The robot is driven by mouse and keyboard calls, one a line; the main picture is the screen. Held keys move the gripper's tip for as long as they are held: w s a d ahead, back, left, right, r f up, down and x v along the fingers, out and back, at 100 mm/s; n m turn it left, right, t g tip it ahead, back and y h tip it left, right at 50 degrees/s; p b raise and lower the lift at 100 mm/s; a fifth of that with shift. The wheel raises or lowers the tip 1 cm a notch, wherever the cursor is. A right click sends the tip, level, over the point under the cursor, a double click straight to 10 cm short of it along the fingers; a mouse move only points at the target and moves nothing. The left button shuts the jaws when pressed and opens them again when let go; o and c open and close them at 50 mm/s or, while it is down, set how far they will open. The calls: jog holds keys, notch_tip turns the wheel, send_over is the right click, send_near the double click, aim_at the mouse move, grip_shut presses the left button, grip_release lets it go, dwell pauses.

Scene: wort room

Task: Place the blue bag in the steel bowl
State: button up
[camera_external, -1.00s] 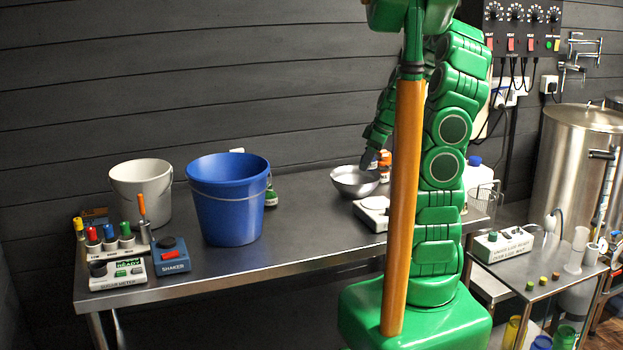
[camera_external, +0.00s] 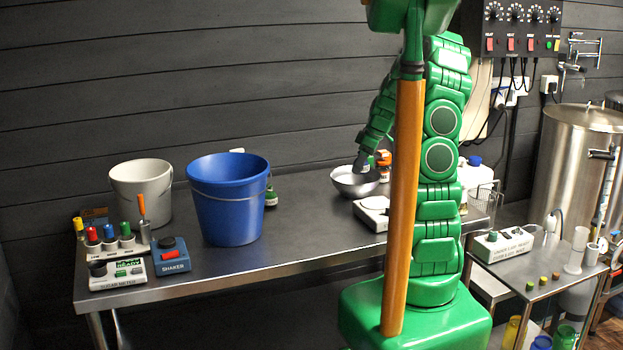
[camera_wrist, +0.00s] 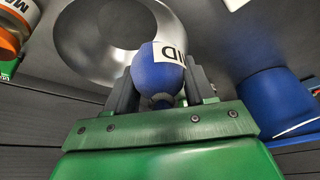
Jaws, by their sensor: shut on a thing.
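My gripper (camera_external: 364,170) is over the steel bowl (camera_external: 345,184) at the back of the bench. In the wrist view my gripper (camera_wrist: 160,92) is shut on the blue bag (camera_wrist: 158,74), which has a white label with dark letters. The steel bowl (camera_wrist: 82,38) lies beyond the fingertips, and the bag overlaps its near rim in that view. The bowl's visible inside looks empty. The bag is too small in the external view to tell its height above the bowl.
A blue bucket (camera_external: 228,205) and a white bucket (camera_external: 142,192) stand to the left. The bench between blue bucket and bowl is mostly clear.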

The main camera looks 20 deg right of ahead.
jog(key=shift+w+d+f, duration=0.2)
jog(key=shift+w+f, duration=1.05)
jog(key=shift+f, duration=0.25)
jog(key=shift+w+d+f, duration=0.2)
jog(key=shift+w+f, duration=1)
jog(key=shift+f, duration=1.75)
jog(key=shift+f, duration=0.15)
jog(key=o, duration=1.1)
